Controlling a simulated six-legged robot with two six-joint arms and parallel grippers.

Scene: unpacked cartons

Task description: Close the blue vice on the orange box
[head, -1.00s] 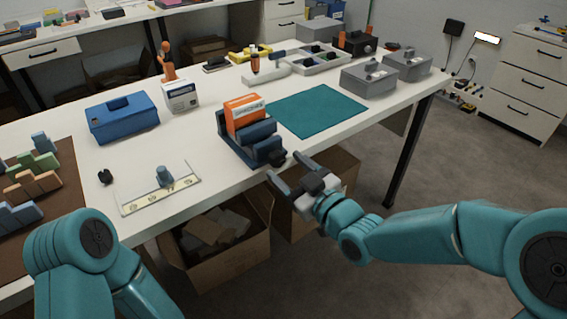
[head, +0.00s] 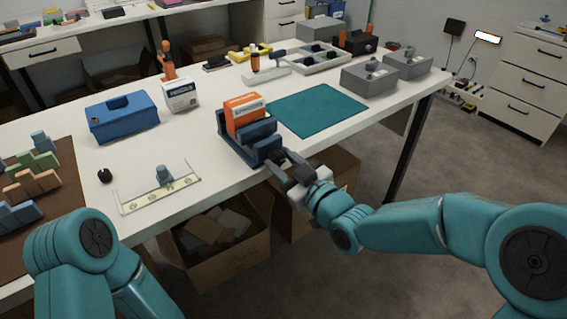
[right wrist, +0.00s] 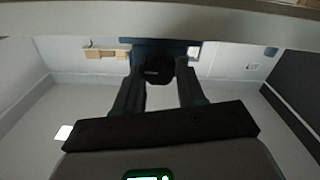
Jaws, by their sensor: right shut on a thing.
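The blue vice (head: 232,147) stands near the front edge of the white table. The orange box (head: 243,112), with a white label band, stands upright between its jaws. Whether both jaws touch the box I cannot tell. My right gripper (head: 279,165) is at the front end of the vice, shut on its black knob. In the right wrist view the round black knob (right wrist: 157,71) is between the two fingers of the right gripper (right wrist: 160,82). In the head view the fingers partly hide the knob. My left arm shows at the lower left, but its gripper is out of view.
A teal mat (head: 316,108) lies right of the vice, and a blue toolbox (head: 122,116) stands to its left. Open cartons (head: 217,240) stand on the floor below, near my right arm.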

